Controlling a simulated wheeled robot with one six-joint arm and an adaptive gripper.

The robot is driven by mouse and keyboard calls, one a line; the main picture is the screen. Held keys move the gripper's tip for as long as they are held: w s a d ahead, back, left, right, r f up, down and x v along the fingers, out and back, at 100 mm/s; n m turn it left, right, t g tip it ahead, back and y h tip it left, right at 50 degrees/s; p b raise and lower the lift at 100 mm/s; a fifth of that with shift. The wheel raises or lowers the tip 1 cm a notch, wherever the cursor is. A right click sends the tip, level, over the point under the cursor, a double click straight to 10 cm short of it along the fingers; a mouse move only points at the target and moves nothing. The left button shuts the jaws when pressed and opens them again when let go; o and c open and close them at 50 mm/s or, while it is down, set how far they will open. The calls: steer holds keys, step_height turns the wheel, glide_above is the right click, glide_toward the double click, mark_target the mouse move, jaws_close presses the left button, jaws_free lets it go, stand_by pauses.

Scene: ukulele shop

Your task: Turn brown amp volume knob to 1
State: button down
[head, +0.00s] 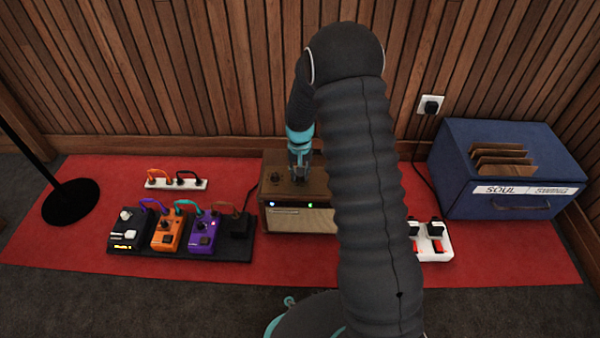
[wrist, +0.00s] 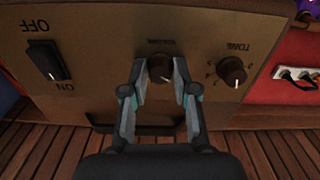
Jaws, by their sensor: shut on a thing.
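The brown amp (head: 268,187) stands on the red mat behind my arm. Its top panel (wrist: 110,45) fills the wrist view, upside down. The volume knob (wrist: 159,68), dark with a pale pointer mark, sits at the middle of the panel, under a partly legible label. My gripper (wrist: 161,75) has its two fingers on either side of this knob, shut on it. In the head view my gripper (head: 299,178) reaches down onto the amp top, and my arm hides the amp's right part. The number the pointer shows is too small to read.
The tone knob (wrist: 231,71) is beside the volume knob, and an ON/OFF switch (wrist: 48,60) is on the other side. A pedalboard (head: 182,249) with several pedals, a power strip (head: 176,184), another strip (head: 430,241) and a blue crate (head: 505,208) surround the amp.

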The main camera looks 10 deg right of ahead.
stand_by(0.3)
steer(key=c, duration=0.9)
jaws_free()
step_height(320, 180, up, 12)
